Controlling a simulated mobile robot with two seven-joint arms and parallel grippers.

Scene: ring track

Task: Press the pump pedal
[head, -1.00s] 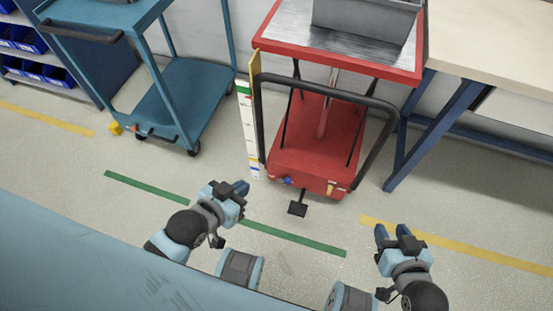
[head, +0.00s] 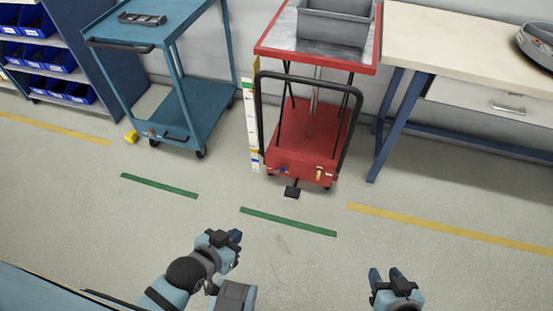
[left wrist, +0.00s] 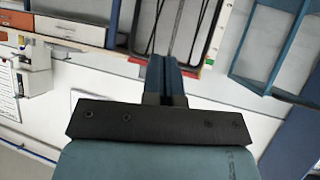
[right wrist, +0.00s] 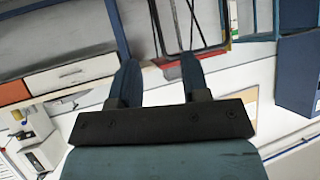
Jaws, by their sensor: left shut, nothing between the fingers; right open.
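The pump pedal (head: 292,192) is a small black pad low at the front of the red lift table (head: 308,135), just above the floor. The lift table has a black push handle (head: 308,84) and a red-rimmed metal top with a grey bin (head: 335,20). My left gripper (head: 234,238) is shut and empty, in front of the pedal and to its left. In the left wrist view its fingers (left wrist: 166,78) are together. My right gripper (head: 385,275) is open and empty, to the right of the pedal; its parted fingers show in the right wrist view (right wrist: 160,82). Neither gripper touches the pedal.
A blue cart (head: 180,110) stands left of the lift table, with a yellow block (head: 131,137) beside it. A workbench (head: 450,45) stands at the right. A striped measuring post (head: 251,125) stands beside the lift table. The floor in front is clear, with green and yellow tape.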

